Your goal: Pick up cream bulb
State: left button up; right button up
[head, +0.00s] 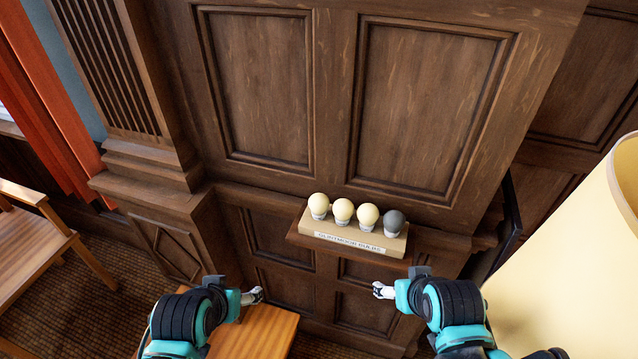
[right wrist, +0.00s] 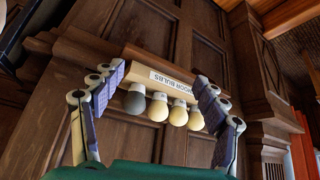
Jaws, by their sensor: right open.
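Three cream bulbs stand in a row on a small labelled stand (head: 350,240) on a wall ledge: a left one (head: 318,205), a middle one (head: 343,211) and a right one (head: 368,216). A dark grey bulb (head: 393,222) stands at the row's right end. My right gripper (head: 380,290) is below and in front of the row, apart from it. In the right wrist view its fingers (right wrist: 160,88) are spread and empty, with the bulbs beyond them. My left gripper (head: 256,296) is at the lower left, away from the bulbs; its jaws are too small to read.
A large cream lampshade (head: 570,250) fills the right side. A wooden table or stool top (head: 262,335) lies under my left gripper. A wooden chair (head: 35,245) stands at the left. The panelled wall (head: 420,100) rises directly behind the ledge. Space before the bulbs is clear.

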notch_tip(320, 180, up, 9)
jog(key=w+a+n+p, duration=0.1)
jog(key=w+p, duration=0.1)
jog(key=p, duration=0.3)
jog(key=n+g, duration=0.7)
jog(key=n, duration=0.6)
send_over(319, 196)
jog(key=f, duration=0.4)
jog(key=shift+d+f, duration=0.2)
jog(key=shift+w+a+f, duration=0.1)
jog(key=shift+a+f, duration=0.1)
jog(key=shift+f, duration=0.45)
notch_tip(319, 196, down, 7)
jog(key=shift+r+p, duration=0.1)
jog(key=shift+p, duration=0.5)
pick_arm(q)
notch_tip(319, 196, up, 8)
pick_arm(e)
jog(key=c, duration=1)
